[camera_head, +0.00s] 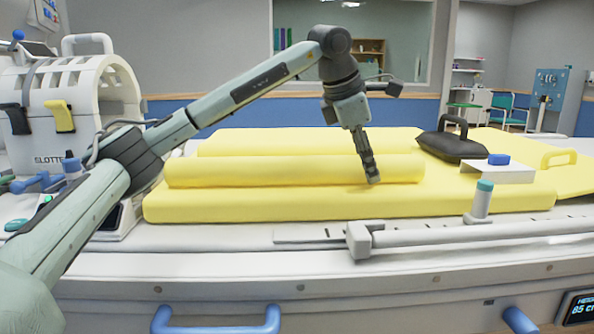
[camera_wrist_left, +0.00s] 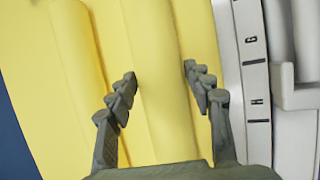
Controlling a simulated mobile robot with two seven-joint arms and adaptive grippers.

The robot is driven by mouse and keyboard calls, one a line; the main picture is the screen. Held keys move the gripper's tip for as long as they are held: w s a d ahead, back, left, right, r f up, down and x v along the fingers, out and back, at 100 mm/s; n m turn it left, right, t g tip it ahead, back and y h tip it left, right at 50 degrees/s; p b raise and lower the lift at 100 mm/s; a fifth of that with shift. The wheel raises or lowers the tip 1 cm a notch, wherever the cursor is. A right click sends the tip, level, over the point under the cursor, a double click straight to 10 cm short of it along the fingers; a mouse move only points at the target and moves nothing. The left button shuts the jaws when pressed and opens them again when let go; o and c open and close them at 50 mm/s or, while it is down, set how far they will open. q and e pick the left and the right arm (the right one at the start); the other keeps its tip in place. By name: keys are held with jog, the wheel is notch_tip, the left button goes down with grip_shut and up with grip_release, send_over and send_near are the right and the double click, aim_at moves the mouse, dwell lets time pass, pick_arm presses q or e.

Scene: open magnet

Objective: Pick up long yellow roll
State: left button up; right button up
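The long yellow roll (camera_head: 260,172) lies lengthwise on a flat yellow mattress (camera_head: 250,208) in the head view. My left gripper (camera_head: 370,170) points down at the right part of the roll, with one finger showing in front of its near side. In the left wrist view the gripper (camera_wrist_left: 160,75) is open, with the roll (camera_wrist_left: 155,85) running between its spread fingers. I cannot tell whether either finger touches the roll. My right gripper is in neither view.
Another yellow padded piece (camera_head: 300,142) lies behind the roll. To the right are a black bag-like weight (camera_head: 450,147), a white block (camera_head: 500,173) with a blue piece, and a teal-capped bottle (camera_head: 481,200). A white slotted coil (camera_head: 75,95) stands at left. A white rail (camera_head: 470,236) runs along the front.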

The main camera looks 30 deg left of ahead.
pick_arm(q)
jog(key=c, duration=0.8)
jog(key=shift+r, duration=0.1)
